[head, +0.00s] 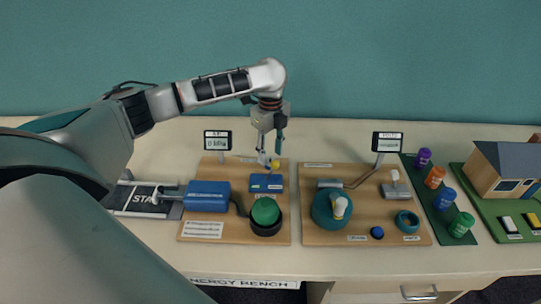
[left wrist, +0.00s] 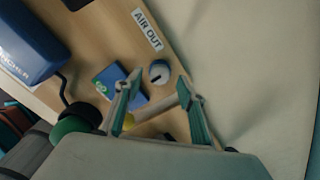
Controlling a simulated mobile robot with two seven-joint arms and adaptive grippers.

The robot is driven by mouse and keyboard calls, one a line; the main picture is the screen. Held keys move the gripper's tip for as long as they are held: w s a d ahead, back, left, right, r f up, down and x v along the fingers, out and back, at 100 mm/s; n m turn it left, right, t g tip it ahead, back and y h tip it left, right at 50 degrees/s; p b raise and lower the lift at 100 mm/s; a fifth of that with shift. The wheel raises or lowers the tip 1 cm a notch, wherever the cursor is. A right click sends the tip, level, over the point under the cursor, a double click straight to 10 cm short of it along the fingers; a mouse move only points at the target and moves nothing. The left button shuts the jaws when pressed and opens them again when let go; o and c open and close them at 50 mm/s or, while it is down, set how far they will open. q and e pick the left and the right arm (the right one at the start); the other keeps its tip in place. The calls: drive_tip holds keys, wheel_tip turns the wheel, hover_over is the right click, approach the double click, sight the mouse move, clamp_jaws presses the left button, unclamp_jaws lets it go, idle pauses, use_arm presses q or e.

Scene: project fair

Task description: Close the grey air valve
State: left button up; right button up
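My left gripper (head: 265,154) is over the back of the left wooden board. In the left wrist view its teal-padded fingers (left wrist: 160,77) are open and apart. Contact cannot be told. My right gripper is not in view.
The right board (head: 315,240) holds a teal tank. Bare tabletop lies behind the boards.

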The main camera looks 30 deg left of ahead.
sight(270, 159)
use_arm(q)
wheel_tip(270, 159, up, 10)
drive_tip(key=shift+r, duration=0.15)
idle(0.7)
